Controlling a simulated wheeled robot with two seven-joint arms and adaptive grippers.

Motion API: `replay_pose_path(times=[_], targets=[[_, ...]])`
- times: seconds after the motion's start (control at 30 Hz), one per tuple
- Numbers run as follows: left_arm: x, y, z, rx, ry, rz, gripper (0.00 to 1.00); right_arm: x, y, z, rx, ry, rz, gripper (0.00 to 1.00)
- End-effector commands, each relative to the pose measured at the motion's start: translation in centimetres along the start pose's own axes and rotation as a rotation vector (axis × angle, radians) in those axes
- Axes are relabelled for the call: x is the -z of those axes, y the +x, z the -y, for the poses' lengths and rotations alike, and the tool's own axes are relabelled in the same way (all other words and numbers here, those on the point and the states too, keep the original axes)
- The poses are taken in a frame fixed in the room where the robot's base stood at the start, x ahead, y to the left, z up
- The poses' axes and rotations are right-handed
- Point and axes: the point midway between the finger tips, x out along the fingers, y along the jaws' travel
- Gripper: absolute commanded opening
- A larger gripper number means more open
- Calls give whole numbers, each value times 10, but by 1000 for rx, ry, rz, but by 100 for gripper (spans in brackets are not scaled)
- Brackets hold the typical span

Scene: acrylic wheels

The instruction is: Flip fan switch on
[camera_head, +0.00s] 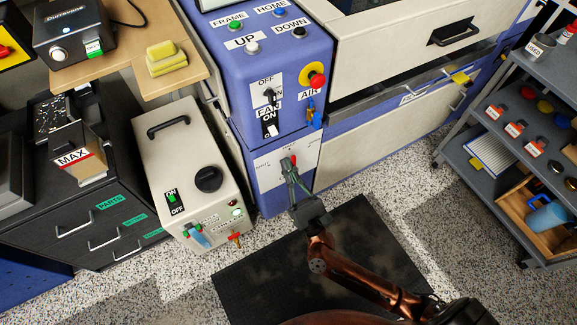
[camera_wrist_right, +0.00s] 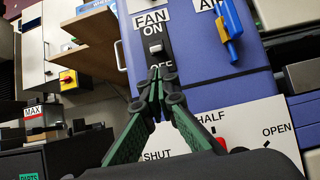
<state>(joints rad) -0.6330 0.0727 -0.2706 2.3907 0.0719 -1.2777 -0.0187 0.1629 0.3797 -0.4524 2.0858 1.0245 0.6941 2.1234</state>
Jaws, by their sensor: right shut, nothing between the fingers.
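The fan switch (camera_wrist_right: 156,48) is a dark plate with a light toggle on the blue machine's front, between an ON label and an OFF label in the right wrist view. It also shows in the head view (camera_head: 271,129), under the FAN label (camera_head: 268,108). I cannot tell for certain which way the toggle is set. My right gripper (camera_head: 288,162) is shut and empty, pointing up the machine's front below the switch. In the right wrist view its fingertips (camera_wrist_right: 161,74) overlap the OFF label just below the toggle. I cannot tell whether they touch the plate. My left gripper is not in view.
A blue air lever (camera_head: 314,113) and a red emergency knob (camera_head: 316,79) sit right of the switch. Another switch (camera_head: 269,93) is above it. Below is a SHUT/HALF/OPEN panel (camera_wrist_right: 188,133). A beige unit (camera_head: 187,165) stands left; a grey shelf cart (camera_head: 500,145) stands right.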

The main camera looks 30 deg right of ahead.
Motion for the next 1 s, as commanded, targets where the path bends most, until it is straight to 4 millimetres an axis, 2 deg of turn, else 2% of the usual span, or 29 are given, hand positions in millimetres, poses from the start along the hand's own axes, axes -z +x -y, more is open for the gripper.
replay_pose_path(times=[0.03,0.2,0.4,1.0], targets=[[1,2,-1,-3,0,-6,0,0,11,0,2,2,4,0],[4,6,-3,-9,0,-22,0,-1,41,0,1,1,4,0],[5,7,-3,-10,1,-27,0,0,62,0,0,-1,1,0],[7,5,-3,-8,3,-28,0,-1,68,0,-1,-1,-3,0]])
